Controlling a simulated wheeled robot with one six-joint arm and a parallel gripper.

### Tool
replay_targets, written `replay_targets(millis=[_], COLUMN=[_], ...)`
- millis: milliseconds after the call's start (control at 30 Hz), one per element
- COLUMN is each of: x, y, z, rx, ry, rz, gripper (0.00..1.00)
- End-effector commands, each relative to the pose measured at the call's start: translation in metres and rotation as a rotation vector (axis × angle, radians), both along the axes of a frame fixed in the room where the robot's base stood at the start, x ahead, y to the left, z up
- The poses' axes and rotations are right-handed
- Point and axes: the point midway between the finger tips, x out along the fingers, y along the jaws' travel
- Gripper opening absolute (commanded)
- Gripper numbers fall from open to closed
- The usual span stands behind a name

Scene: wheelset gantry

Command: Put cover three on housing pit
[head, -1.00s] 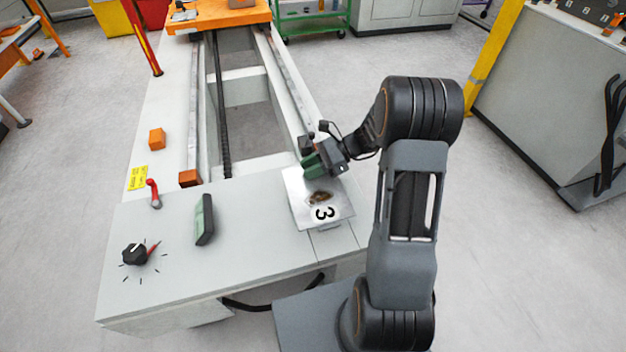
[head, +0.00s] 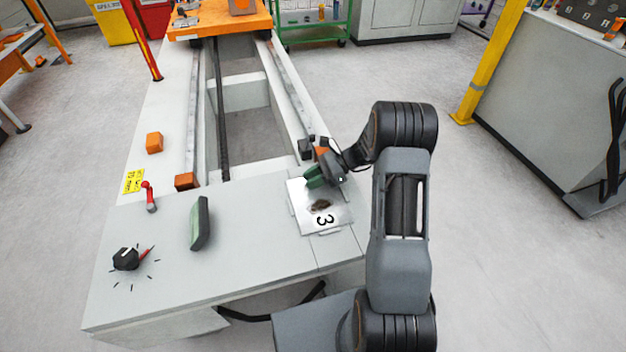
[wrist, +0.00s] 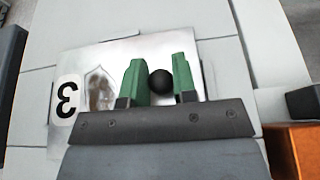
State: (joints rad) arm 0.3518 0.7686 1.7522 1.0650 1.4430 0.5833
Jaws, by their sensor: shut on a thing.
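Cover three (head: 322,207) is a shiny metal plate with a white "3" label and a brown emblem, at the right end of the grey bench top in the head view. It also shows in the wrist view (wrist: 110,58), with its black round knob (wrist: 160,82). My gripper (head: 314,178) is over the plate's far part. In the wrist view its green fingers (wrist: 160,74) stand on both sides of the knob, shut on it. Whether the plate touches the bench or hangs just above it, I cannot tell. I cannot make out the housing pit.
Orange blocks (head: 186,181) stand by the rails. An orange carriage (head: 218,22) is at the far end.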

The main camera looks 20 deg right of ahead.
Motion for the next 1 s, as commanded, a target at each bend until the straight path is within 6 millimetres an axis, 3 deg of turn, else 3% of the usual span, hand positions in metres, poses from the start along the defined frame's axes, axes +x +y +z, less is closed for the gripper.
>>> replay_targets(millis=[267, 300, 567, 867, 1000], x=[0.000, 0.000, 0.000, 0.000, 0.001], y=[0.000, 0.000, 0.000, 0.000, -0.016], z=[-0.002, -0.002, -0.002, 0.003, 0.010], rx=[0.001, 0.000, 0.000, 0.000, 0.001], ry=[0.000, 0.000, 0.000, -0.001, -0.002], rz=[0.000, 0.000, 0.000, 0.000, -0.002], gripper=[0.00, 0.27, 0.52, 0.52, 0.52])
